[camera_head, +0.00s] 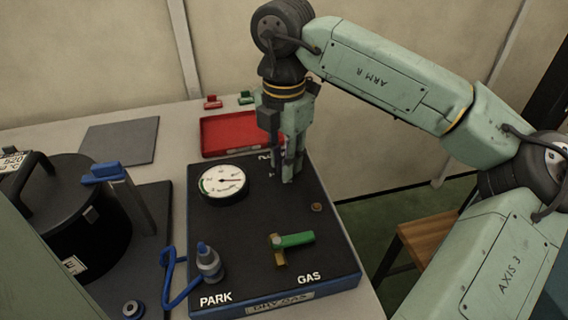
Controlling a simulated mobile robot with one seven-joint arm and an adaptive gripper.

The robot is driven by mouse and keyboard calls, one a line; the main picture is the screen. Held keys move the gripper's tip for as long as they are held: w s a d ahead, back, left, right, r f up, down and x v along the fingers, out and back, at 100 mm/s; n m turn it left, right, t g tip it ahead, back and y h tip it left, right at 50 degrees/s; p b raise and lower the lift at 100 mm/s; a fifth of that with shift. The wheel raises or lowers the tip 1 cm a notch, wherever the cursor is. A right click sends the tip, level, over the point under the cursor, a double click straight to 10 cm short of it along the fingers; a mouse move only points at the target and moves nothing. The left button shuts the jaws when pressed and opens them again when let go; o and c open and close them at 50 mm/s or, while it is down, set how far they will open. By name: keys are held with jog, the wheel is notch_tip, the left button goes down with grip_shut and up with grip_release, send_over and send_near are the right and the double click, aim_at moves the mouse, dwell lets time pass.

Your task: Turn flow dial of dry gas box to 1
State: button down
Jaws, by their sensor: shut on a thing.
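The dry gas box (330,232) is a dark panel with blue edges on the table, with a "DRY GAS" label on its front. My gripper (288,178) points straight down at the back of the box, right of the round white gauge (223,182). Its fingers are shut on the flow dial, which they and the gripper body hide. Small white markings show beside the fingers, too small and covered to read. The dial's setting cannot be told.
A green-handled brass valve (293,240) sits near "GAS", and a grey connector (209,263) with a blue hose (168,272) near "PARK". A red tray (228,134) stands behind the box. A black cylinder (75,210) and blue-topped lever (103,172) are left. A grey mat (120,140) lies behind.

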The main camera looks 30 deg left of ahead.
jog(key=n+b, duration=0.1)
jog(key=n, duration=0.2)
jog(key=shift+f+n, duration=0.1)
jog(key=shift+n, duration=0.3)
jog(key=n+b, duration=0.1)
jog(key=n, duration=0.2)
jog(key=shift+n, duration=0.3)
jog(key=n, duration=0.3)
jog(key=shift+n, duration=0.4)
jog(key=n, duration=1.2)
jog(key=shift+n, duration=0.3)
jog(key=n, duration=0.3)
jog(key=shift+n, duration=2.2)
